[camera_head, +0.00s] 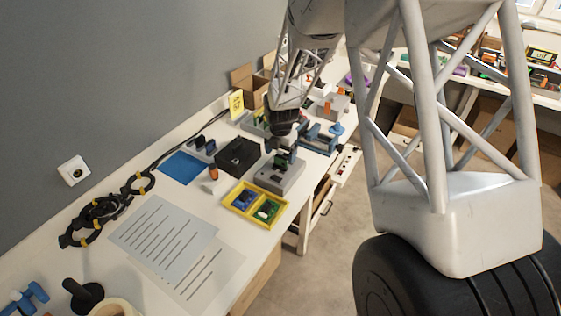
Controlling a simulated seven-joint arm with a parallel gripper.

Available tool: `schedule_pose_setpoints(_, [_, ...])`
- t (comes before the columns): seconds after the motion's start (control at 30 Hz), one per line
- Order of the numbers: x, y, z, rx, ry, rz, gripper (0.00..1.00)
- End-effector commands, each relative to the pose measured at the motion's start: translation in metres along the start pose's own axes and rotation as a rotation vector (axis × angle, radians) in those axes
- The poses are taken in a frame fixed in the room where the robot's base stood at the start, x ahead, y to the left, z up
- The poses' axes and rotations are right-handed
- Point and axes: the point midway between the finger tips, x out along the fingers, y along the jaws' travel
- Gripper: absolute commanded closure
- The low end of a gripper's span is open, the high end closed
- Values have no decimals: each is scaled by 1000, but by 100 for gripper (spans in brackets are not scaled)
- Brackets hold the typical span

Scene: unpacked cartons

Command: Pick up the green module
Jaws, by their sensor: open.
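My gripper (283,147) points down over a grey box-shaped fixture (285,184) on the white bench. Its jaws are open. A small upright part with green on it (284,160) stands on the fixture, right below or between the jaws; I cannot tell whether they touch it. Another green piece (267,210) lies in the right compartment of a yellow tray (243,217), apart from my gripper. Which of the two is the green module is not clear at this size.
A blue piece (243,198) is in the tray's left compartment. A black case (238,156), blue mat (184,167) and orange-topped bottle (213,173) stand left of the fixture. Blue vise-like tools (318,138) are behind right. Paper sheets (165,235) cover the near bench.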

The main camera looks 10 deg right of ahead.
Motion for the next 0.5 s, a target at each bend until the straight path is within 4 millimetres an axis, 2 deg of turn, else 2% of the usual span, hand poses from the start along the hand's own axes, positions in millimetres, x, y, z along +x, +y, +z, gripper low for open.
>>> schedule_pose_setpoints(0.3, [34,1,0,0,0,-1,15])
schedule_pose_setpoints(0.5, [38,1,0,0,-2,1,15])
